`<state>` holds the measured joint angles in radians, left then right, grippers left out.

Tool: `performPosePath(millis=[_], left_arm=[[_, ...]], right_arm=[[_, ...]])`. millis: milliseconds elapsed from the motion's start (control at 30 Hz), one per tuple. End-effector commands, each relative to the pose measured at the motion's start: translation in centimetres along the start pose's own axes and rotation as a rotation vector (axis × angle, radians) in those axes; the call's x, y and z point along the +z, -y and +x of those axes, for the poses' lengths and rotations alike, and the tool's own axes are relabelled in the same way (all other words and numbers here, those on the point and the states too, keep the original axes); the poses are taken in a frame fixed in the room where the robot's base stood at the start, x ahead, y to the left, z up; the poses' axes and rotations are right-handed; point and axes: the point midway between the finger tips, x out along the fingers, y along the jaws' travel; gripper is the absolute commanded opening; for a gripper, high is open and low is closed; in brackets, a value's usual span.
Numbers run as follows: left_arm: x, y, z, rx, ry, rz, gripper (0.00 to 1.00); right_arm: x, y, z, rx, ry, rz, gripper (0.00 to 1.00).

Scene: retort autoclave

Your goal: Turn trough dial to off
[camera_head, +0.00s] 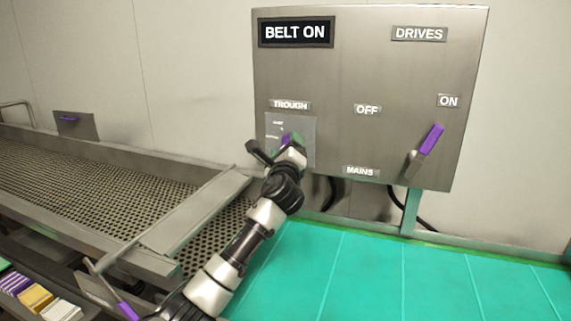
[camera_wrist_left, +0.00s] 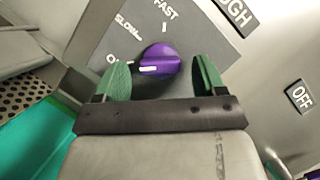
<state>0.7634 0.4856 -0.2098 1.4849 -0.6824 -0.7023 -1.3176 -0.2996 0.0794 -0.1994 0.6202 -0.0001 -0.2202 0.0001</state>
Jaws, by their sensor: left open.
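The trough dial is a purple knob (camera_wrist_left: 160,61) on a grey plate (camera_wrist_left: 93,25) marked FAST, SLOW and a label starting with O. The white mark on the knob points left, roughly toward the O label, which my finger partly covers. My left gripper (camera_wrist_left: 160,78) is open, its green fingers on either side of the knob; I cannot tell whether they touch it. In the head view my left gripper (camera_head: 288,147) is at the plate below the TROUGH label (camera_head: 290,105) and hides most of the dial. My right gripper is not in view.
The steel control box (camera_head: 350,70) also carries a BELT ON sign (camera_head: 296,32) and a purple-handled mains lever (camera_head: 431,138) near ON. A perforated trough (camera_head: 110,175) lies at left. A green belt (camera_head: 400,280) lies below the box.

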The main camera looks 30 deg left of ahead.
Motion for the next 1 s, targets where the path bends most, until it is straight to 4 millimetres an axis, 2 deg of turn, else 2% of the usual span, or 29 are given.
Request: performPosePath(millis=[300,500,667,1000], left_arm=[[-0.3,-0.3,-6.2,-0.002,-0.001,0.000,0.70],[-0.2,-0.2,-8.7,0.000,-0.002,-0.001,0.70],[0.0,-0.1,-9.4,0.001,-0.002,0.000,0.70],[0.0,-0.1,-9.4,0.001,-0.002,0.000,0.70]], right_arm=[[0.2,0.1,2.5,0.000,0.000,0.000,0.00],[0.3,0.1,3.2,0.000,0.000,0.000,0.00],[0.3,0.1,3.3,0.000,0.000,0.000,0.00],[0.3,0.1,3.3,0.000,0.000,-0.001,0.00]])
